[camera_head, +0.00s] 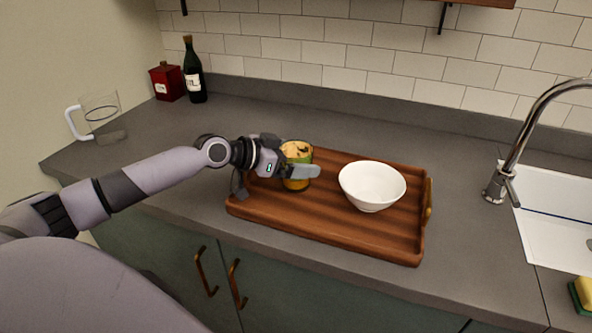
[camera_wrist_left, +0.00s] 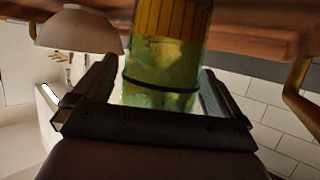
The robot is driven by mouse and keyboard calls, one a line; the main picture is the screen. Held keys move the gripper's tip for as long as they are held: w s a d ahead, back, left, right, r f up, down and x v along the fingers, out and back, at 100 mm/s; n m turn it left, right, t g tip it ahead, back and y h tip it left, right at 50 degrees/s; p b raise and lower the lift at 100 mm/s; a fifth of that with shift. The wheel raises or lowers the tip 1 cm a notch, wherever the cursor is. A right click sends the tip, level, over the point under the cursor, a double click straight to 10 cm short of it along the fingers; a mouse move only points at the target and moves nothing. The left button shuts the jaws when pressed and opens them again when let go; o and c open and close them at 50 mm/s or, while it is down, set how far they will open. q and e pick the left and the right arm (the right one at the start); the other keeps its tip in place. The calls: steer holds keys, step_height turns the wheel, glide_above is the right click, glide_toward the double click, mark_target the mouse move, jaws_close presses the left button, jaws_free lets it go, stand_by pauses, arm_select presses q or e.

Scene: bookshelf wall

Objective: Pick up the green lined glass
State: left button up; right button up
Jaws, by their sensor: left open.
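The green lined glass (camera_head: 297,151) stands upright on the left part of the wooden tray, tinted yellow-green with a dark line. My left gripper (camera_head: 298,164) reaches in from the left at the height of the glass, and its near finger crosses in front of it. In the left wrist view, which is upside down, the green glass (camera_wrist_left: 165,62) stands between the two spread fingers of the left gripper (camera_wrist_left: 160,80). The gripper is open around it. I cannot tell whether a finger touches the glass. My right gripper is not in view.
A white bowl (camera_head: 372,184) sits on the wooden tray (camera_head: 330,232), right of the glass. A clear mug (camera_head: 103,118), red box (camera_head: 167,82) and dark bottle (camera_head: 193,72) stand at the back left. A faucet (camera_head: 515,150) and sink (camera_head: 548,222) are at right. The counter behind the tray is clear.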

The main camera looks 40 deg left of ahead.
arm_select(q)
steer(key=c, duration=1.1)
steer(key=shift+r, duration=0.15)
step_height(320, 180, up, 20)
